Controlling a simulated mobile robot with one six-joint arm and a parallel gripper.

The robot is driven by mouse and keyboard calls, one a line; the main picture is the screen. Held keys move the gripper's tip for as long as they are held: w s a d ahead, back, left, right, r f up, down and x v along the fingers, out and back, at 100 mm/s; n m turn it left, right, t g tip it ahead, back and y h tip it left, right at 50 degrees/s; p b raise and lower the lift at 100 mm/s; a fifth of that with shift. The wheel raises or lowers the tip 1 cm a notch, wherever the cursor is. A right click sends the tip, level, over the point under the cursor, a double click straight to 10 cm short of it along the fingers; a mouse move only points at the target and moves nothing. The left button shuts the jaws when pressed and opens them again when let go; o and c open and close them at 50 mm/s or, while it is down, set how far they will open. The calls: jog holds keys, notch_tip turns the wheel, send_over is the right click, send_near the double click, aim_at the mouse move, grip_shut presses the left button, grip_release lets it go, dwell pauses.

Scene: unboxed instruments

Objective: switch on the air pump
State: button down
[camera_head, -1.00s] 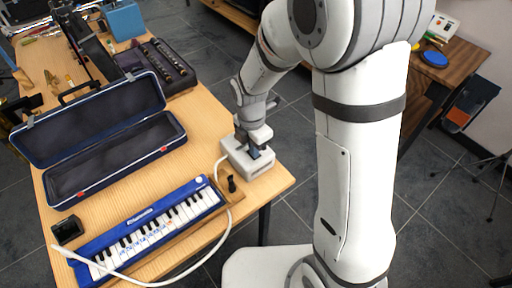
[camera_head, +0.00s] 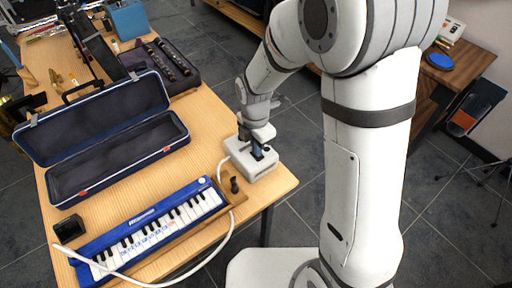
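The air pump is a small light-grey box (camera_head: 243,163) near the right edge of the wooden table. A pale hose (camera_head: 224,238) runs from it around a blue keyboard instrument (camera_head: 150,228). My gripper (camera_head: 258,154) points down at the top of the pump, at or just above its surface. The fingertips are small and dark here, and I cannot tell whether they are open or shut. The pump's switch cannot be made out; the gripper covers part of the top.
An open blue case (camera_head: 120,160) lies behind the keyboard. A small black peg (camera_head: 234,185) stands in front of the pump. A dark case with wind instrument parts (camera_head: 170,68) lies farther back. The table (camera_head: 205,125) is bare left of the pump.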

notch_tip(320, 180, up, 14)
jog(key=p, duration=0.2)
jog(key=shift+w+a+p, duration=0.25)
jog(key=shift+w+p, duration=0.05)
jog(key=shift+p, duration=0.1)
jog(key=shift+r, duration=0.1)
jog(key=shift+s+g+p, duration=0.15)
jog(key=shift+g+p, duration=0.25)
jog(key=shift+p, duration=0.5)
jog(key=f, duration=0.4)
jog(key=s+f, duration=0.1)
jog(key=f, duration=0.4)
jog(key=d+f, duration=0.1)
jog(key=f, duration=0.4)
jog(key=shift+s+d+p, duration=0.1)
jog(key=shift+s+p, duration=0.05)
jog(key=shift+p, duration=0.25)
jog(key=shift+s, duration=0.1)
